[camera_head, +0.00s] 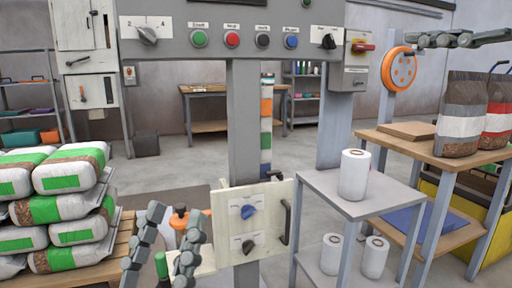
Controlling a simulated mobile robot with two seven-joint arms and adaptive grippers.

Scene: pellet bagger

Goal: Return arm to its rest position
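My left gripper (175,214) is at the bottom, left of centre, with its two dark jointed fingers pointing up. The fingers stand apart with a clear gap between them, and nothing appears gripped. An orange-topped object (180,217) shows in that gap, apparently behind the fingers. My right gripper (424,40) reaches in at the top right edge, lying nearly level and seen from the side. Its finger spacing cannot be made out, and no held object shows. Most of both arms is out of view.
A control panel (180,33) with buttons and knobs spans the top. A lower box (230,213) with two knobs is right of my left gripper. A grey stand (325,182) bears a white roll (354,175). Stacked bags (67,205) fill the left. An orange wheel (399,69) is below my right gripper.

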